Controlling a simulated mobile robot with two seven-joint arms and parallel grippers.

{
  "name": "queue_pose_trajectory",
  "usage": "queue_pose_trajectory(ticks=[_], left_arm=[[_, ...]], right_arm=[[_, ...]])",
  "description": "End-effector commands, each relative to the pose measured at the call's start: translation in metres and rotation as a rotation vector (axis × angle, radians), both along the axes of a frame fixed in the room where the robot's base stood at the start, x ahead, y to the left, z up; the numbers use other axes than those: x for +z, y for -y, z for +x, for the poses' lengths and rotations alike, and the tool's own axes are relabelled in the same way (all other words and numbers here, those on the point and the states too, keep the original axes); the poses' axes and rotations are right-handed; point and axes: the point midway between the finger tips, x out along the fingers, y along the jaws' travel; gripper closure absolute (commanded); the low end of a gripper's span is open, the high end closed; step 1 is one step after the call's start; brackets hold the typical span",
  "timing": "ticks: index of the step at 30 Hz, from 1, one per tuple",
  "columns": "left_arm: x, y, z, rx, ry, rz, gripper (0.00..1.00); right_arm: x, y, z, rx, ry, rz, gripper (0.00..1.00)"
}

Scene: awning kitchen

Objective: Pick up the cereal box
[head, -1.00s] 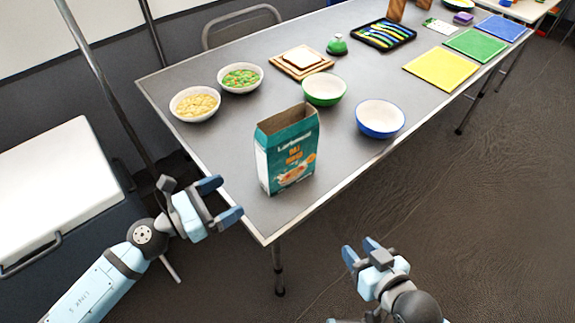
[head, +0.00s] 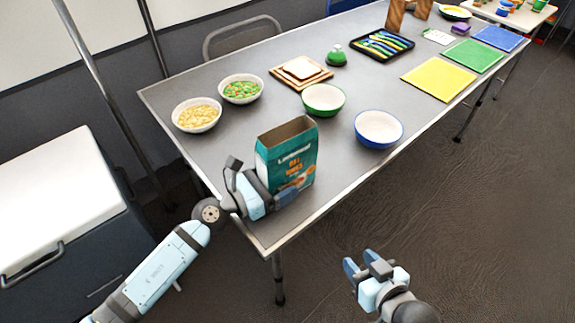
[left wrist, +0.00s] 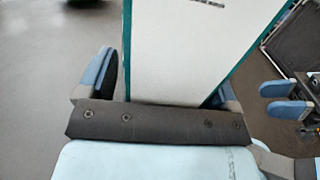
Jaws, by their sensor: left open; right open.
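The teal cereal box (head: 292,158) stands upright with its top open near the front left corner of the table (head: 215,92). My left gripper (head: 277,190) is at the lower left side of the box, with its fingers open around it. In the left wrist view the white side of the cereal box (left wrist: 190,50) lies between the fingers of my left gripper (left wrist: 165,85). Part of the box's lower front is hidden by the gripper. My right gripper (head: 362,266) is open and empty, off the table's front edge.
A blue-rimmed bowl (head: 379,128) and a green-rimmed bowl (head: 323,99) stand right of and behind the box. Two filled bowls, one with pale food (head: 197,115) and one with vegetables (head: 241,89), stand behind left. A white-topped cooler (head: 55,195) is at far left.

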Motion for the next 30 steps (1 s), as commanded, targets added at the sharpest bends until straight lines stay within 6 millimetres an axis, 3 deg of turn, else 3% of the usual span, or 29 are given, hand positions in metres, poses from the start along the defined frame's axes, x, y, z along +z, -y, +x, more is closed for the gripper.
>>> queue_pose_trajectory(ticks=[6,13,23,30], left_arm=[[0.0,0.0,0.001,0.0,0.001,0.001,0.15],[0.0,0.0,0.0,0.0,0.001,0.001,0.68],[0.003,0.0,0.001,0.0,0.001,0.001,0.68],[0.03,0.0,0.001,0.0,0.005,0.002,0.68]], right_arm=[[-0.001,0.0,0.0,0.0,-0.001,0.0,0.57],[-0.001,0.0,0.0,0.0,-0.002,-0.001,0.57],[0.001,0.0,0.0,0.0,-0.002,-0.002,0.57],[0.011,0.002,-0.001,-0.002,-0.012,-0.017,0.57]])
